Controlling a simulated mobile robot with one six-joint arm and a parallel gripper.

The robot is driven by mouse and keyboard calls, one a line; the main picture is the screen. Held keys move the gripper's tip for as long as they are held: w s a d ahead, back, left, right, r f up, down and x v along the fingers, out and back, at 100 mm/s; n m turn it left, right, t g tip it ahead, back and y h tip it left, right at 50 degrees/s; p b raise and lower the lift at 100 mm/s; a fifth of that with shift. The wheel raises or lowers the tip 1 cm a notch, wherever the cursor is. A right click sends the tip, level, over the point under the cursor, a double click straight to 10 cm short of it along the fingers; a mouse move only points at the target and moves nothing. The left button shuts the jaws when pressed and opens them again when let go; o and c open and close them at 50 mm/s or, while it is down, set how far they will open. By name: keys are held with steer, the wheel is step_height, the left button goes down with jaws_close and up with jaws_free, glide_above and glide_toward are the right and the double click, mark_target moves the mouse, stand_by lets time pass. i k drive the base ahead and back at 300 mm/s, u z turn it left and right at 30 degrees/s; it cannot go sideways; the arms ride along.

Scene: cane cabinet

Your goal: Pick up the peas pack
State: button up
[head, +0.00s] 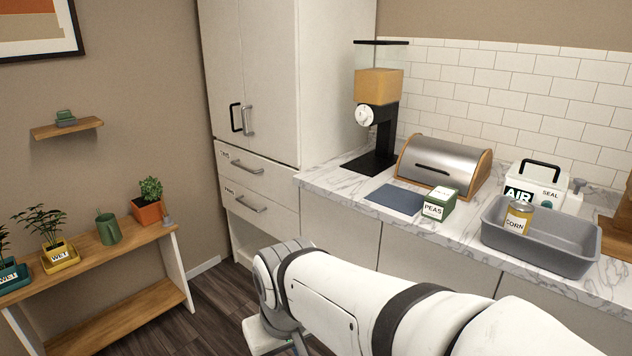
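The peas pack (439,204) is a small green and white box labelled PEAS. It stands upright on the marble counter (335,178) near the front edge, just right of a blue-grey mat. My arm reaches in from the lower right, in front of the counter. Its far end bends down at the bottom of the view, left of and below the pack. My gripper's fingers do not show. The pack stands clear of my arm and is fully visible.
A grey tub (540,252) with a corn can (517,218) stands right of the pack. A bread box (443,163) and an AIR/SEAL container (537,184) stand behind. A coffee grinder (378,88) is at the back left. A wooden plant bench (100,262) stands at the left.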

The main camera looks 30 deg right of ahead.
mark_target(437, 203)
steer(key=z, duration=0.55)
steer(key=i, duration=1.3)
steer(key=z, duration=1.3)
steer(key=i, duration=0.7)
steer(key=z, duration=0.4)
steer(key=k, duration=0.9)
steer(key=z, duration=0.2)
steer(key=i, duration=0.9)
steer(key=u, duration=0.1)
